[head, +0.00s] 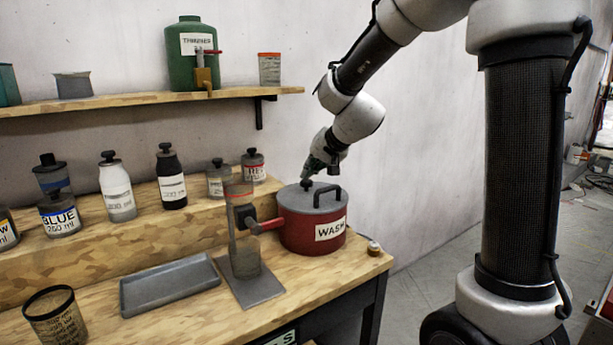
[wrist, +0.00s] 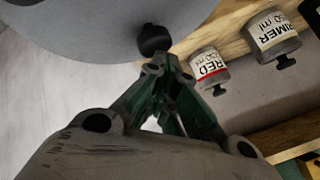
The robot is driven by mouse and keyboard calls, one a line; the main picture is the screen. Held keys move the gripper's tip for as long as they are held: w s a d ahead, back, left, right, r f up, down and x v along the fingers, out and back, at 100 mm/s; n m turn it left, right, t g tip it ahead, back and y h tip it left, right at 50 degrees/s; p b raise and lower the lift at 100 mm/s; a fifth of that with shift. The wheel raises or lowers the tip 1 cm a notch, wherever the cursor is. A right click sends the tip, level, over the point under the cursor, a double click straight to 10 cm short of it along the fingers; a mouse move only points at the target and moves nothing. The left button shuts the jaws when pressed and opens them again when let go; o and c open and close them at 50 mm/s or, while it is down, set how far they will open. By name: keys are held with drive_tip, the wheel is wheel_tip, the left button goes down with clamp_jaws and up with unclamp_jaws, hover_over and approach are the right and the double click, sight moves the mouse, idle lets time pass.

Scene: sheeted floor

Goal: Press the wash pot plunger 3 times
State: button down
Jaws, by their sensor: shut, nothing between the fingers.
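The wash pot (head: 300,236) is a red pot labelled "WASH" with a grey lid, standing at the right end of the bench. Its black plunger knob (head: 306,185) rises from the lid, and a black handle arches beside it. My gripper (head: 309,179) is shut and empty, pointing down just above the knob. In the wrist view the shut fingertips (wrist: 160,66) are right beside the round black knob (wrist: 154,40) over the grey lid (wrist: 90,25). I cannot tell whether they touch it.
A clear stand with a grey base (head: 255,288) stands left of the pot, with a grey tray (head: 170,285) beyond. A small capped vial (head: 374,248) sits to the right. Labelled bottles line the raised step behind, including a RED bottle (wrist: 209,67).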

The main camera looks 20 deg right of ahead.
drive_tip(key=shift+f, duration=0.2)
idle(0.3)
drive_tip(key=shift+r, duration=1.65)
wheel_tip(320, 180, up, 5)
drive_tip(key=s+d+f+n+g+h, duration=0.1)
drive_tip(key=s+d, duration=0.3)
drive_tip(key=s, duration=0.7)
drive_tip(key=s+d+f+n+g+h, duration=0.1)
drive_tip(key=s+d, duration=0.4)
drive_tip(key=s, duration=0.7)
drive_tip(key=s+d+f+n+g+h, duration=0.1)
drive_tip(key=s+d, duration=0.4)
drive_tip(key=s, duration=0.6)
wheel_tip(320, 180, down, 3)
drive_tip(key=shift+s+r+n+g+h, duration=0.15)
drive_tip(key=shift+n+g+h, duration=0.25)
drive_tip(key=shift+n+g, duration=0.15)
